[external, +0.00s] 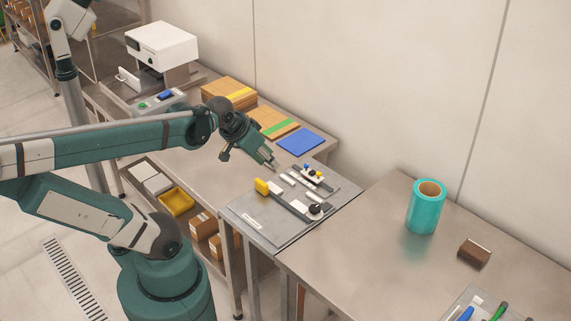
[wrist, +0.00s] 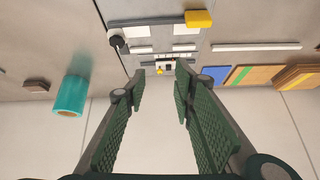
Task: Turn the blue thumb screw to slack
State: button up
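A small blue knob (external: 306,167), likely the blue thumb screw, sits on a small white block (external: 315,182) at the back of a grey fixture plate (external: 258,222). Yellow and black knobs sit beside it. My gripper (external: 271,164) is above the plate, left of the block and apart from it. In the wrist view, my gripper (wrist: 160,77) is open, with nothing between its fingers.
The plate also bears a yellow handle (external: 262,187), a dark rail and a round black knob (external: 315,210). A blue sheet (external: 300,141) and cardboard (external: 229,93) lie behind. A teal roll (external: 426,208) and brown block (external: 474,253) stand on the right table, which has free room.

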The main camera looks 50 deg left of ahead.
jog(key=w+r+m+p, duration=0.1)
jog(key=w+m, duration=0.2)
jog(key=m+g+p, duration=0.7)
jog(key=m+p, duration=0.3)
jog(key=m, duration=0.7)
send_over(307, 165)
jog(key=shift+a+f, duration=0.1)
jog(key=shift+f, duration=4.95)
jog(key=shift+f, duration=0.1)
jog(key=shift+f+b, duration=0.5)
jog(key=shift+f, duration=3.3)
jog(key=shift+c, duration=0.4)
grip_shut()
